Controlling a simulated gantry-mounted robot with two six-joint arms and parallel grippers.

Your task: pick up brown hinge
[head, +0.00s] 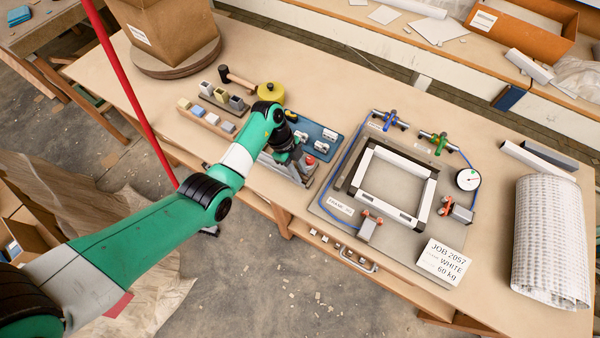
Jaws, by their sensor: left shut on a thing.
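My left gripper (283,156) is low over the front edge of the workbench, at the near left corner of a blue mat. It is shut on a small part that its own wrist mostly hides, apparently the brown hinge. I cannot make out the part's outline or whether it touches the bench. Several small silvery fittings lie on the blue mat (318,132). My right gripper is not in view.
A grey metal fixture (303,166) with a red-orange part stands close right of the gripper. Racks of small blocks (206,118), a mallet (236,78) and a yellow round container (271,93) lie behind. A clamped white frame (366,187) and a mesh roll (550,240) are to the right.

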